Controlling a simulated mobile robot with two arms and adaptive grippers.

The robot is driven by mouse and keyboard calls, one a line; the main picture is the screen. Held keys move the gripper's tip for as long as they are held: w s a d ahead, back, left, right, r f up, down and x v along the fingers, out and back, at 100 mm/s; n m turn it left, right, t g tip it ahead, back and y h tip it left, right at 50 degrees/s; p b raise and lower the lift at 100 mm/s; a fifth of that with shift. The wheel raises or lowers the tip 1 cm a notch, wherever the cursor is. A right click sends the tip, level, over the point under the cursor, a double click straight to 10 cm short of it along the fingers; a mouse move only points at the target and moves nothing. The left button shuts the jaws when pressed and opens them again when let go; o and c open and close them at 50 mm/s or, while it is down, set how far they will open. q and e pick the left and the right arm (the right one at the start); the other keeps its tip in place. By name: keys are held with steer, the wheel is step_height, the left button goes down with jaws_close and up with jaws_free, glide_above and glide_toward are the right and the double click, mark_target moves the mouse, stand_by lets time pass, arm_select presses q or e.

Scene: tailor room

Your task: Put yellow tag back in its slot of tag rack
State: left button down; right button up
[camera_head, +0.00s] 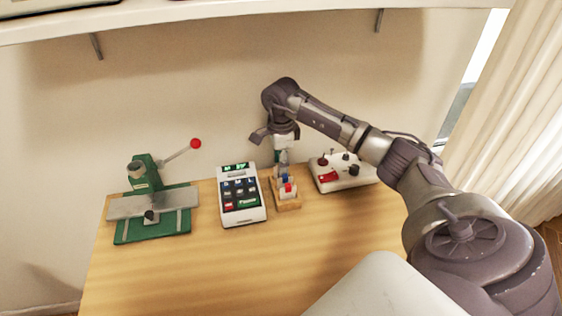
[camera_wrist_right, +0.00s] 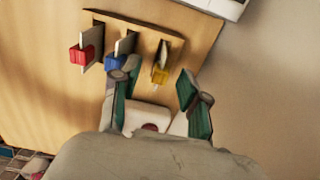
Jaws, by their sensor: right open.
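The wooden tag rack (camera_head: 290,206) stands near the back of the table. In the right wrist view the rack (camera_wrist_right: 125,22) holds a red tag (camera_wrist_right: 82,54), a blue tag (camera_wrist_right: 116,61) and the yellow tag (camera_wrist_right: 160,75) in a row. The yellow tag's pale card sits at the dark slot on the wall-side end, and its exact depth cannot be told. My right gripper (camera_wrist_right: 155,80) is open and points down over that end, with one finger on each side of the yellow tag. In the head view the right gripper (camera_head: 281,157) hides the yellow tag.
A white calculator (camera_head: 239,218) stands just left of the rack. A white control box (camera_head: 347,183) with levers is close on the right. A green press (camera_head: 150,228) with a red-knobbed lever stands farther left. The table front (camera_head: 230,270) is clear.

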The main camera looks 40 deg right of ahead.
step_height(320, 180, up, 12)
stand_by(0.5)
stand_by(0.3)
